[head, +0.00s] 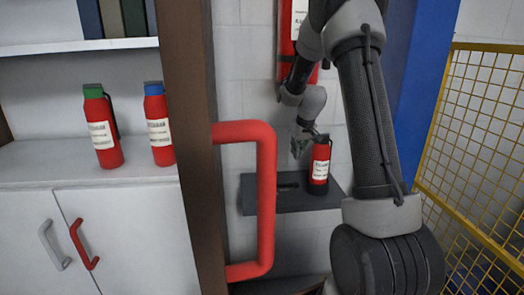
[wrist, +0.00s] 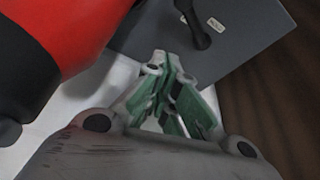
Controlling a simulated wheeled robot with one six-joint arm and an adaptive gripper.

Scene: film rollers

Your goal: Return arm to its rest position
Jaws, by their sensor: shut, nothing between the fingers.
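My gripper (head: 298,148) is at the end of my arm, beside the small red extinguisher (head: 319,168) and to its left. That extinguisher stands upright on a dark grey wall shelf (head: 262,207). In the wrist view my gripper's green-padded fingers (wrist: 163,62) are closed together with nothing between them. The red extinguisher (wrist: 70,30) fills the upper left there, close to the fingers; I cannot tell whether they touch. The grey shelf (wrist: 245,45) lies beyond the fingers.
A brown post (head: 190,130) with a thick red handle (head: 266,195) stands left of the shelf. A larger extinguisher (head: 288,40) hangs above, partly hidden by my arm. Green-topped (head: 102,128) and blue-topped (head: 158,125) extinguishers stand in the left cabinet. Yellow mesh fencing (head: 475,150) is at right.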

